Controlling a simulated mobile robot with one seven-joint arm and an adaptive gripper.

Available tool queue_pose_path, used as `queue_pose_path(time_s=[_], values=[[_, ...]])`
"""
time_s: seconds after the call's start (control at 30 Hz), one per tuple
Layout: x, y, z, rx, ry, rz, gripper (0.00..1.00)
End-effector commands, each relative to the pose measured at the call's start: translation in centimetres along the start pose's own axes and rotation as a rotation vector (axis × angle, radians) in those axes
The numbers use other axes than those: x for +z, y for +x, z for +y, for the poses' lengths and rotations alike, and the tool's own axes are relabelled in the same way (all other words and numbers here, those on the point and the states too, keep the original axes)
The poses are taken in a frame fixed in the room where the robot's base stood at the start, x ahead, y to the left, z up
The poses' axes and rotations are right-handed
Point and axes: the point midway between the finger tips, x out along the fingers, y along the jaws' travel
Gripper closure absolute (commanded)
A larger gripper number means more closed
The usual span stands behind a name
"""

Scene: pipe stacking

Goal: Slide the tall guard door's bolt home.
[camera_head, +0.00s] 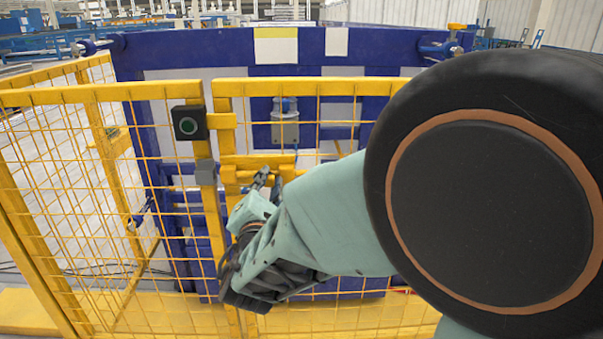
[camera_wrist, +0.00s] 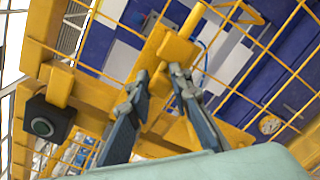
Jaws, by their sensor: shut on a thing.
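The tall guard door (camera_head: 305,87) is a yellow frame with wire mesh, standing upright beside a yellow post. Its yellow bolt assembly (camera_head: 243,161) lies across the door's edge at mid height, just right of the post. My gripper (camera_head: 266,178) reaches in from the right and is at the bolt. In the wrist view my gripper (camera_wrist: 159,76) has its two fingers on either side of a small yellow piece, the bolt's handle (camera_wrist: 158,90), and is shut on it. The fingers and arm hide part of the bolt, and I cannot tell how far it is pushed in.
A black box with a green button (camera_head: 188,123) is on the post, also in the wrist view (camera_wrist: 45,122). A grey box (camera_head: 205,172) sits below it. Yellow mesh fencing (camera_head: 95,92) runs left. A blue and white machine (camera_head: 200,45) stands behind the mesh.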

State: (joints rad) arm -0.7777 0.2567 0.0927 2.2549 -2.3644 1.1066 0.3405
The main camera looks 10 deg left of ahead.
Motion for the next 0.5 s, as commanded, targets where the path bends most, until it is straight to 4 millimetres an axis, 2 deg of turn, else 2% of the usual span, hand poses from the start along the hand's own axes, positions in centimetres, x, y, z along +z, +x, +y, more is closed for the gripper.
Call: queue_pose_path(time_s=[0.13, 0.3, 0.5], values=[[-1.2, 0.0, 0.8, 0.003, 0.002, -0.001, 1.00], [-3.6, -0.2, 3.1, 0.004, 0.002, 0.000, 1.00], [-4.4, -0.3, 4.3, 0.002, 0.000, 0.000, 1.00]])
